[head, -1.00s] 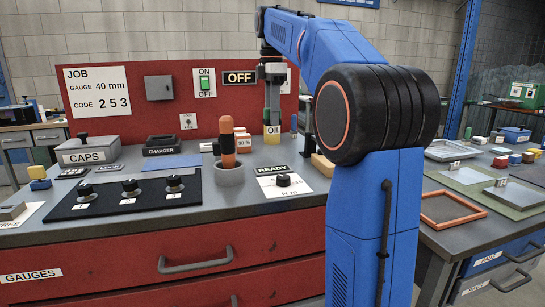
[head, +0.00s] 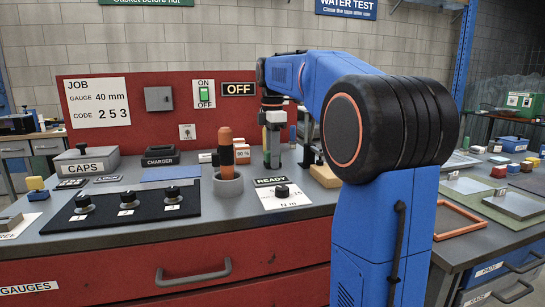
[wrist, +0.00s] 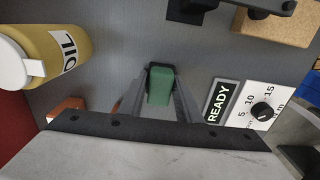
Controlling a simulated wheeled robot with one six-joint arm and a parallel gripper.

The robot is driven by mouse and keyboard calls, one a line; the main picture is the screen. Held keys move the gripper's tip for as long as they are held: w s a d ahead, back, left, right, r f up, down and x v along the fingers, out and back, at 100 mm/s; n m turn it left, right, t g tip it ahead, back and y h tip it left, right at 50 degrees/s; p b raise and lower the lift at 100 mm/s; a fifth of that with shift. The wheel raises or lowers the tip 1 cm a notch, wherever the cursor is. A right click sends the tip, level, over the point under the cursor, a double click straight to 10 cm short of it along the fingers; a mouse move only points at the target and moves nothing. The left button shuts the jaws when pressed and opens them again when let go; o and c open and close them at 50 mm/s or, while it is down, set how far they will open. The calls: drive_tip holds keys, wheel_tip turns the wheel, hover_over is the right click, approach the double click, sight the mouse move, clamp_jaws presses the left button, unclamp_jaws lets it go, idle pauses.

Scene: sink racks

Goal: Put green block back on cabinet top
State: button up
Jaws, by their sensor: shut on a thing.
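My gripper (head: 272,163) is low over the rear of the grey cabinet top (head: 222,212), behind the READY label and right of the orange-handled tool. In the wrist view, its fingers (wrist: 158,92) are shut on the green block (wrist: 160,85). The block's outer end shows between the fingertips against the grey top. I cannot make out the block in the head view. Whether it touches the top or is just above it, I cannot tell.
The yellow OIL bottle (wrist: 50,55) stands close by in the wrist view. The orange-handled tool (head: 226,150) stands in a cup (head: 228,188). A dial plate (head: 284,193) and a tan block (head: 325,175) are nearby. A red panel (head: 130,115) rises behind.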

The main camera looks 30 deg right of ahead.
drive_tip(key=o, duration=1)
drive_tip(key=shift+f, duration=0.1)
wheel_tip(320, 180, up, 12)
drive_tip(key=shift+r, duration=0.15)
idle(0.5)
